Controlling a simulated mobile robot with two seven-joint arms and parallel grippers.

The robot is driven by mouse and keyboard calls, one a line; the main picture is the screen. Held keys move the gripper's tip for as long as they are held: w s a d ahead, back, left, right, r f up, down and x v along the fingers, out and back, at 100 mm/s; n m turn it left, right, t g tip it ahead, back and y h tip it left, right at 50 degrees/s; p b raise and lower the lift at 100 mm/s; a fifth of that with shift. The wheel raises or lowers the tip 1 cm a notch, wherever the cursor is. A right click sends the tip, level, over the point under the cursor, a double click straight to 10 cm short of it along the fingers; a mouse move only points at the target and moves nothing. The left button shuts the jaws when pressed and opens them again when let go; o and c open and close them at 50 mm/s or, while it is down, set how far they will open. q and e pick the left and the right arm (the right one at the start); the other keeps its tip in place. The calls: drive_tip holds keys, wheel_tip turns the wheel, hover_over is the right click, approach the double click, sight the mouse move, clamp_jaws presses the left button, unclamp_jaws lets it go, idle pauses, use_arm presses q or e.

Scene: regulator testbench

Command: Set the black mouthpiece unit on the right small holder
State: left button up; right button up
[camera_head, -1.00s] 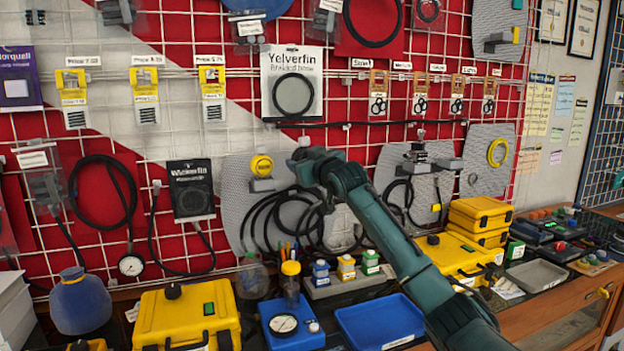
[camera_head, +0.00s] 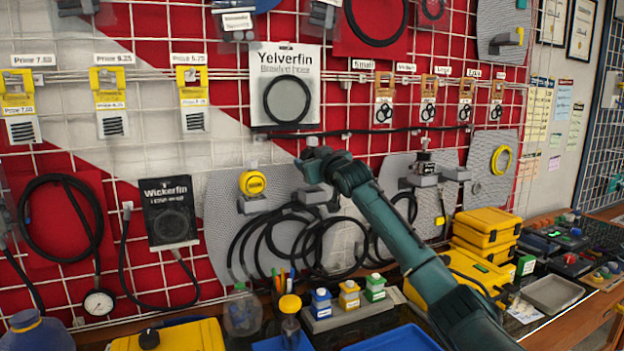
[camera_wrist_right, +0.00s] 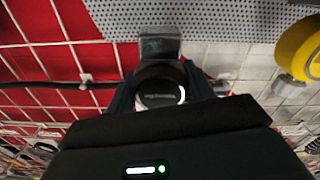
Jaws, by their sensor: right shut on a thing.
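My right gripper (camera_head: 322,160) is in front of the grey perforated panel (camera_head: 225,215). In the right wrist view it is shut on the round black mouthpiece unit (camera_wrist_right: 160,88). In the head view the gripper mostly hides that unit. The right small holder (camera_head: 314,196) is a grey block on the panel, just below the gripper. A grey block, apparently this holder (camera_wrist_right: 158,44), shows right beyond the unit in the right wrist view. I cannot tell whether they touch. My left gripper is not in view.
A yellow round unit (camera_head: 252,183) sits on another small holder to the left; it also shows in the right wrist view (camera_wrist_right: 298,50). Black hoses (camera_head: 270,240) hang below the holders. Yellow cases (camera_head: 485,232) and small bottles (camera_head: 348,294) stand on the bench.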

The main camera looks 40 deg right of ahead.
wheel_tip(320, 180, down, 4)
drive_tip(key=shift+r, duration=0.2)
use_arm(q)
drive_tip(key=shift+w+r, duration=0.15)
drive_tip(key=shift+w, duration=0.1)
use_arm(e)
drive_tip(key=shift+f, duration=0.2)
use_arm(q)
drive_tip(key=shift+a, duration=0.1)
use_arm(e)
drive_tip(key=shift+f, duration=0.15)
drive_tip(key=o, duration=1.1)
